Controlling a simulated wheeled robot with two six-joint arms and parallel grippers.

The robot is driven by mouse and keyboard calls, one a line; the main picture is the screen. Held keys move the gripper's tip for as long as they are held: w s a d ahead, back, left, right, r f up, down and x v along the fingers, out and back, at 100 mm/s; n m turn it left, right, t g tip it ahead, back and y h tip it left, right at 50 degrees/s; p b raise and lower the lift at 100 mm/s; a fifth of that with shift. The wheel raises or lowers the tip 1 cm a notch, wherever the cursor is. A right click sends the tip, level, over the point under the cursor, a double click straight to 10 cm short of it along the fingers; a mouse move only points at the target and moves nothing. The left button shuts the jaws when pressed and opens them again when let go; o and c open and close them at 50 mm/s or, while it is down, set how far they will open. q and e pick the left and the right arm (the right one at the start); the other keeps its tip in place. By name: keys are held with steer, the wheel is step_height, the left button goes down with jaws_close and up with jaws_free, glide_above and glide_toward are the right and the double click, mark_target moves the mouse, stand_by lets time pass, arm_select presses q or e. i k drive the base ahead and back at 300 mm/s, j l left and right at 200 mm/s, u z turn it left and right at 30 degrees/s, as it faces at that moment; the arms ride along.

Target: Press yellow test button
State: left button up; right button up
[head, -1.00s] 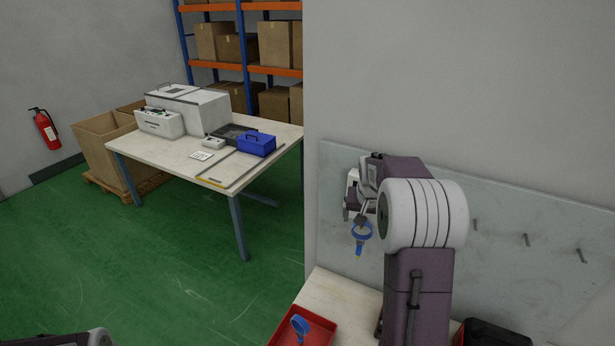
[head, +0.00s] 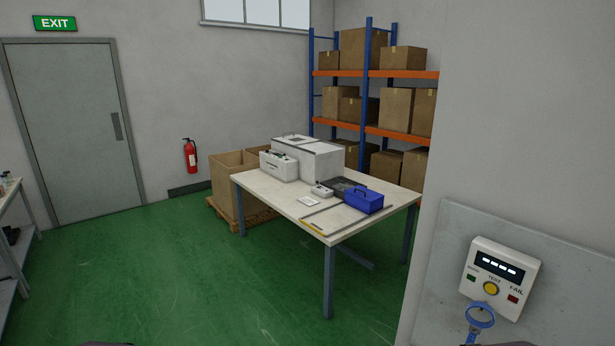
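A white wall-mounted test box (head: 500,278) is at the lower right, on a grey panel. It has a lit display with white dashes (head: 499,265). Its round yellow test button (head: 491,288) sits in the middle below the display, unobstructed. A green square (head: 471,278) is left of the button and a red square (head: 513,298) labelled FAIL is right of it.
A table (head: 268,197) with a grey-white case, small instruments and a blue toolbox (head: 363,199) stands mid-room. Boxed shelving (head: 368,75) is behind it. A grey door (head: 73,125) and fire extinguisher (head: 190,155) are at left. The green floor (head: 170,270) at left is open.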

mark_target(490, 287)
steer(key=z, duration=1.4)
